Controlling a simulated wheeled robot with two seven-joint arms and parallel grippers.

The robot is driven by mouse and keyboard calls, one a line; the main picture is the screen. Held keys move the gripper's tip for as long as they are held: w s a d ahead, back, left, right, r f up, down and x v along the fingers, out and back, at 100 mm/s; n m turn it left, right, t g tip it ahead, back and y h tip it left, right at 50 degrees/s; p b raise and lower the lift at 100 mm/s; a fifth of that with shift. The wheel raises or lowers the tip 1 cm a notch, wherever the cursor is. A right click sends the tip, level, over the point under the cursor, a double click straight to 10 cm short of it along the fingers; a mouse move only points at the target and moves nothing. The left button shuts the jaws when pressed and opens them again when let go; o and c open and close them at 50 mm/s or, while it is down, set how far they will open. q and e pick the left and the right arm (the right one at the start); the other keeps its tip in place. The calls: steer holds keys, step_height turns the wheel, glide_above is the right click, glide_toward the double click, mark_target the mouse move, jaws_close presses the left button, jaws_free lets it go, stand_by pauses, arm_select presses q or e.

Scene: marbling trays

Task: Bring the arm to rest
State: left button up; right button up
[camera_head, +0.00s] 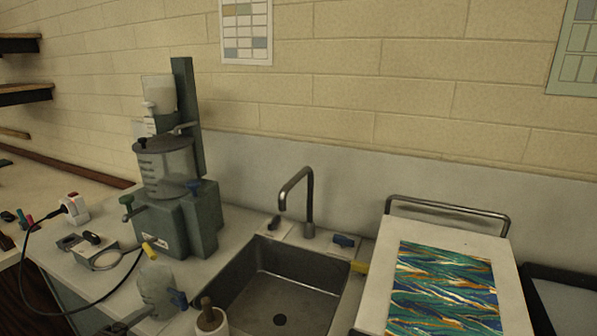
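Neither of my grippers shows in the head view, and no part of my arms can be made out. What they hold, if anything, cannot be seen. The view takes in a counter with a metal sink (243,303) and a marbled sheet (445,290) in swirls of green, blue, orange and white. The sheet lies on a pale board (378,290) at the right.
A grey-green machine with a clear vessel (165,165) stands at the back left of the sink. A tall faucet (309,205) rises behind the basin. A jug (156,290) and a pot (211,323) stand at the front. A black cable (37,290) loops at the left.

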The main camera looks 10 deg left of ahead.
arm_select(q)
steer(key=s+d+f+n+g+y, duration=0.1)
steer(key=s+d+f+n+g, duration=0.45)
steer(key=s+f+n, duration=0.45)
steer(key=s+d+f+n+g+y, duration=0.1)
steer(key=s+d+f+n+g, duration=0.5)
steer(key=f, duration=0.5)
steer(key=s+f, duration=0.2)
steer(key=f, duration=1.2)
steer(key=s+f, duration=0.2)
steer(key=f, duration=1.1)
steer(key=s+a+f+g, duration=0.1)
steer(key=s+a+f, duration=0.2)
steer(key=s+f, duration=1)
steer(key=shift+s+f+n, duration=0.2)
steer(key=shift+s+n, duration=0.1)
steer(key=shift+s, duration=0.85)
